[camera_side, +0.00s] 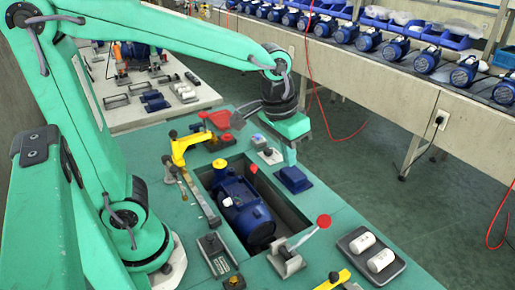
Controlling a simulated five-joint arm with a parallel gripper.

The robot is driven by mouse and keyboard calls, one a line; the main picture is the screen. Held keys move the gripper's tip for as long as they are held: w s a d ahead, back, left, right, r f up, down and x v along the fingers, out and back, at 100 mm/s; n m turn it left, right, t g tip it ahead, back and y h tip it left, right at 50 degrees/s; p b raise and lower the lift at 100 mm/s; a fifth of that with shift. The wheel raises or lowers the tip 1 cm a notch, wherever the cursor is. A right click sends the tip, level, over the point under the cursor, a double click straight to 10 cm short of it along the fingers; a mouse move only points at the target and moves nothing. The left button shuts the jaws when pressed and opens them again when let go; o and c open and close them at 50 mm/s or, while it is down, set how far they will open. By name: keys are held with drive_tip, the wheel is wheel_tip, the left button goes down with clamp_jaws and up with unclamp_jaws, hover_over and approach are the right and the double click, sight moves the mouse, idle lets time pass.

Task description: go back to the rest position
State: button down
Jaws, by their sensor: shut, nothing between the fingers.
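My gripper (290,152) hangs at the end of my teal arm, pointing down over the far right part of the green worktable (150,140). Its fingers are shut and hold nothing. They are close above or beside a small grey plate (270,155) and a dark blue block (293,180); I cannot tell whether they touch either. A blue pump motor (243,208) with a yellow cap sits in the table's rectangular recess, to the left of and nearer than my gripper.
A red-handled clamp (290,257) stands beside the recess. A yellow clamp (190,143) and a red part (217,119) are left of my gripper. A dark tray (371,257) holds two white cylinders. A conveyor of blue motors (370,40) runs behind.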

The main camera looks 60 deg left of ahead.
drive_tip(key=s+a+r+t, duration=0.2)
drive_tip(key=s+a+t, duration=0.1)
drive_tip(key=s+a, duration=0.4)
drive_tip(key=shift+s, duration=1.65)
